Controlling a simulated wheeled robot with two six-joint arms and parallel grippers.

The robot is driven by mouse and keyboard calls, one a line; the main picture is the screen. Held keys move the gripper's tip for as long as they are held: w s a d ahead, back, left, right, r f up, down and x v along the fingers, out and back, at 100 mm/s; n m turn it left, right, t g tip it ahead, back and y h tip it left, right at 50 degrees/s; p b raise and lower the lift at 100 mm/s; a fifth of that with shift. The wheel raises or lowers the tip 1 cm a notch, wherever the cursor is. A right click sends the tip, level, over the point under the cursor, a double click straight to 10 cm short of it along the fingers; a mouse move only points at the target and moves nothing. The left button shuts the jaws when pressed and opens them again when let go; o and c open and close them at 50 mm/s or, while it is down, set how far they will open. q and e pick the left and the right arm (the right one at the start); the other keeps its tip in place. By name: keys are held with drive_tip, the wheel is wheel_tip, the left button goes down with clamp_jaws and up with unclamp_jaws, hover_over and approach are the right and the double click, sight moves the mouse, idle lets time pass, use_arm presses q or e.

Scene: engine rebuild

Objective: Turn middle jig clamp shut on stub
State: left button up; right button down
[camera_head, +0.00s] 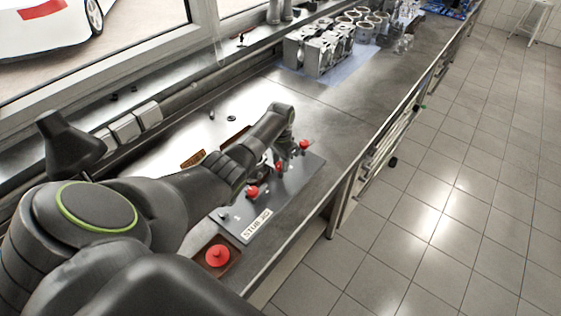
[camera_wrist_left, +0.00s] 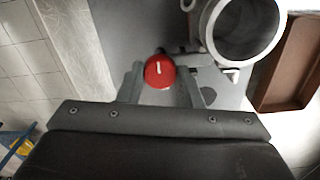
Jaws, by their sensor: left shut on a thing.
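The jig is a grey plate (camera_head: 238,220) on the bench with a label reading like "STUB JIG". Red clamp knobs stand along it: a near one (camera_head: 252,192), a middle one (camera_head: 279,167) and a far one (camera_head: 304,145). My left gripper (camera_head: 281,160) reaches down over the plate at the middle knob. In the left wrist view its fingers (camera_wrist_left: 160,80) are shut on a red knob (camera_wrist_left: 159,70) with a white mark. Beside the knob is the round, open end of a grey metal stub (camera_wrist_left: 238,64). My arm hides most of the stub in the head view. My right gripper is not in view.
A brown tray (camera_wrist_left: 285,80) lies beyond the stub. Engine blocks (camera_head: 318,52) stand on a blue mat farther back. The bench (camera_head: 340,105) between is clear.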

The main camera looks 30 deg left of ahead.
use_arm(q)
drive_tip(key=shift+w+r, duration=0.15)
drive_tip(key=o, duration=0.8)
drive_tip(key=shift+o, duration=0.9)
wheel_tip(320, 180, up, 13)
drive_tip(key=b, duration=0.4)
wheel_tip(320, 180, up, 4)
drive_tip(key=p, duration=0.3)
hover_over(280, 164)
drive_tip(key=shift+d+r, duration=0.1)
drive_tip(key=shift+r, duration=0.05)
